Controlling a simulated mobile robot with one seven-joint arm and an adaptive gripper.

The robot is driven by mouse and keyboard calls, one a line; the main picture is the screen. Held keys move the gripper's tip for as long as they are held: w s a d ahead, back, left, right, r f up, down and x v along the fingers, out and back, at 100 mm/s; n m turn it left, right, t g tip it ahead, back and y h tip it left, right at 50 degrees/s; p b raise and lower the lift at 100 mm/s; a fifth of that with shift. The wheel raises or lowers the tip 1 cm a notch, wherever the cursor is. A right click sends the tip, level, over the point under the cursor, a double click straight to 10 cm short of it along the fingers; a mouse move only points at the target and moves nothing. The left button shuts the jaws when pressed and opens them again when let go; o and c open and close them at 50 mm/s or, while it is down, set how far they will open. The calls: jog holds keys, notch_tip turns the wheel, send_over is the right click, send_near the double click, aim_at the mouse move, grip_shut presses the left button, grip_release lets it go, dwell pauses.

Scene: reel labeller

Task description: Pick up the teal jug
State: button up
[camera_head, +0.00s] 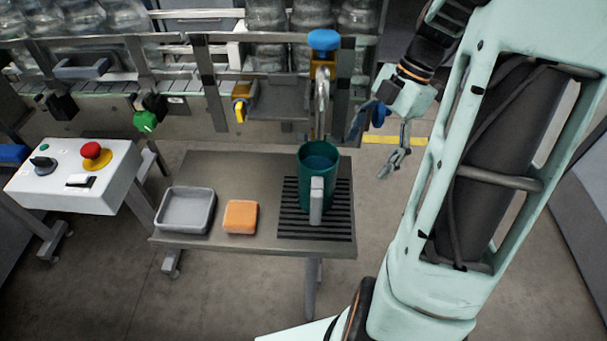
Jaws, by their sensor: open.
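The teal jug (308,191) stands upright on a dark slatted mat (291,225) at the right of a small metal table. Its pale grey handle (316,201) faces toward me. The jug's inside shows blue-teal at the top. My gripper (387,162) is open and empty, right of the table and apart from the jug. Its fingers point down and to the left.
A grey tray (187,231) and an orange block (240,216) sit on the table (248,165), left of the jug. A tap with a blue knob (323,41) rises behind the jug. A white control box (75,176) with a red button stands at left.

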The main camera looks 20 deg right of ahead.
aim_at(315, 176)
jog(key=a, duration=0.2)
jog(key=s+a, duration=0.1)
jog(key=a, duration=0.2)
jog(key=s+a+p, duration=0.1)
jog(key=a, duration=0.2)
jog(key=shift+a, duration=0.15)
jog(key=a, duration=0.2)
jog(key=s+a, duration=0.1)
jog(key=a, duration=0.1)
jog(key=shift+s+a+f, duration=0.1)
jog(key=shift+f, duration=0.55)
jog(key=c, duration=2)
jog(key=shift+o, duration=0.2)
jog(key=shift+r+p, duration=0.35)
